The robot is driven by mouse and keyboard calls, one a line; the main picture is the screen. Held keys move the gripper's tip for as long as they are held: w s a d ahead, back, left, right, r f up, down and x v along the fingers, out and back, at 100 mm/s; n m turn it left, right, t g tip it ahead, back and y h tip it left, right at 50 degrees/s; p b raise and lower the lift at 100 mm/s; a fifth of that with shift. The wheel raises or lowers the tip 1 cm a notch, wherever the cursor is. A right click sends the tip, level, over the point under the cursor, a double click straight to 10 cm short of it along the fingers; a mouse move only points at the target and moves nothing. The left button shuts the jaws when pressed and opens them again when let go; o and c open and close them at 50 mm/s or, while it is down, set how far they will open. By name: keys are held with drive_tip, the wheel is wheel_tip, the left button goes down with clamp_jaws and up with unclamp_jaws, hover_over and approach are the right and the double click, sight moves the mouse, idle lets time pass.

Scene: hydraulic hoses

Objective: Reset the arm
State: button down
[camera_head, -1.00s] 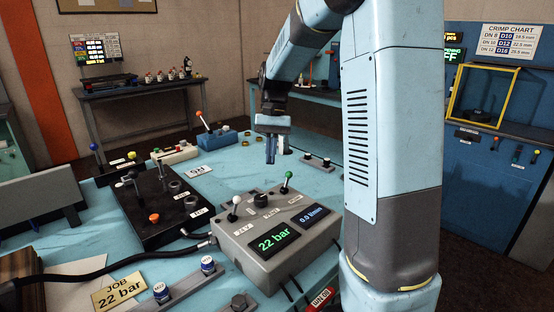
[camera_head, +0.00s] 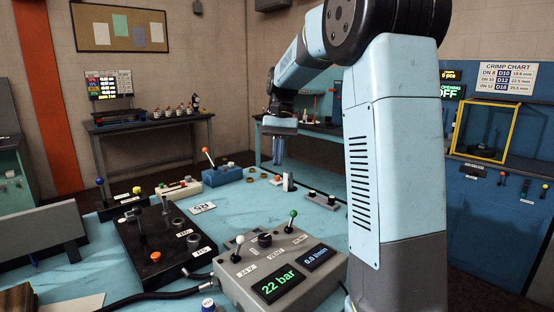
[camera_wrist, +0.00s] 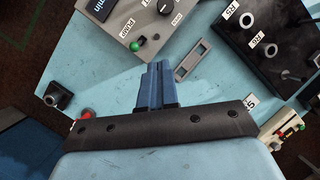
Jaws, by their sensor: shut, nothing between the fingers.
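My gripper (camera_head: 278,157) hangs fingers down from my arm in the head view, over the far part of the light blue bench (camera_head: 225,226). Its two blue fingers are together with nothing between them. In the wrist view the closed fingers (camera_wrist: 158,76) point toward the grey control box (camera_wrist: 150,22), apart from it. In the head view the box (camera_head: 280,268) reads 22 bar and 0.0 l/min, and has a white lever and a green lever.
A black valve block (camera_head: 158,236) with levers and ports stands left of the box. A blue box with an orange-tipped lever (camera_head: 221,174) stands behind. A yellow-framed crimp station (camera_head: 486,130) is at right.

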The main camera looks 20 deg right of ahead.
drive_tip(key=shift+s, duration=0.1)
drive_tip(key=s+a+f+n+t+h, duration=0.1)
drive_tip(key=s+t, duration=0.3)
drive_tip(key=s, duration=0.9)
drive_tip(key=s+f+n+t+h, duration=0.1)
drive_tip(key=s+t, duration=0.4)
drive_tip(key=s, duration=0.8)
drive_tip(key=shift+s+a+f+n, duration=0.15)
drive_tip(key=shift+s+a+n, duration=0.25)
drive_tip(key=shift+n, duration=0.3)
drive_tip(key=c, duration=1.8)
unclamp_jaws()
